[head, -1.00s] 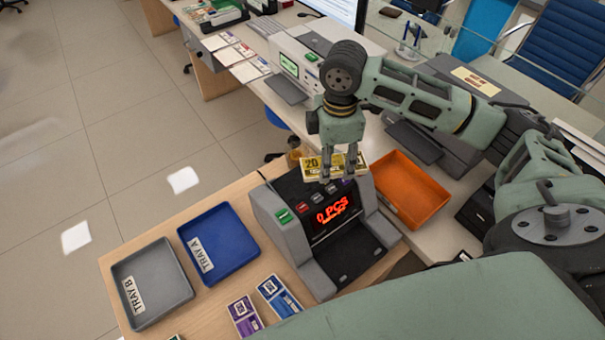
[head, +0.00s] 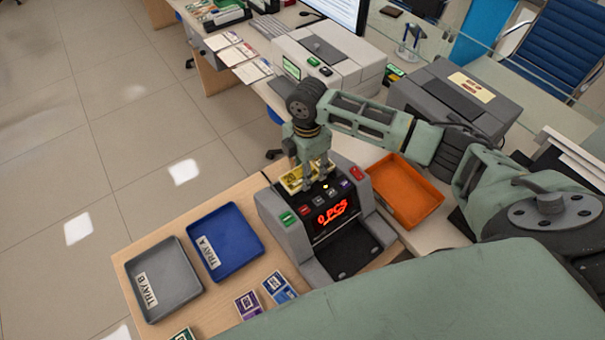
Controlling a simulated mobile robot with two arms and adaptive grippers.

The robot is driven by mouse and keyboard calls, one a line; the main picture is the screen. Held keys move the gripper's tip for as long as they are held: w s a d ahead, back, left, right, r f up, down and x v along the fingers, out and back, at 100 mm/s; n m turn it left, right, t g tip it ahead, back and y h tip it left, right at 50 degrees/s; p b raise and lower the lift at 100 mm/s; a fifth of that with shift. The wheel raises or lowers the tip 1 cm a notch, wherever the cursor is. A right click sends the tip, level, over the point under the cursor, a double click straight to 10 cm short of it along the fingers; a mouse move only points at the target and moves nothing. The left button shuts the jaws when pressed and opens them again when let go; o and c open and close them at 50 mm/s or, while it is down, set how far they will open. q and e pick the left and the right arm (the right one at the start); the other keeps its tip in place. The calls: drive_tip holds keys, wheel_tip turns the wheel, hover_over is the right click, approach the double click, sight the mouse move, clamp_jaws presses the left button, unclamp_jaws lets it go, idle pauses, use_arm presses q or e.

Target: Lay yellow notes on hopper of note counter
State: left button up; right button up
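The note counter (head: 285,222), a grey and black machine showing "0 PCS" in red, stands on the wooden desk. The yellow notes (head: 291,181) are a small bundle at the hopper at its top rear. My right gripper (head: 318,183) points down there, its fingers at the right part of the bundle and seemingly shut on it. The fingers hide part of the notes, and I cannot tell whether the bundle rests on the hopper. My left gripper is out of view.
Blue tray A (head: 228,232) and grey tray B (head: 165,275) lie empty to the left. Purple notes (head: 249,305) and blue notes (head: 279,288) lie in front. An empty orange tray (head: 404,190) is right of the counter.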

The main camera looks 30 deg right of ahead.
drive_tip(key=shift+w+a+f, duration=0.2)
drive_tip(key=shift+a+f, duration=0.2)
drive_tip(key=shift+a, duration=0.05)
wheel_tip(320, 180, down, 3)
drive_tip(key=shift+f+p, duration=0.2)
drive_tip(key=shift+p, duration=0.65)
drive_tip(key=shift+f, duration=0.25)
drive_tip(key=shift+f, duration=0.2)
drive_tip(key=o, duration=1.3)
drive_tip(key=shift+c, duration=0.2)
drive_tip(key=shift+r, duration=0.1)
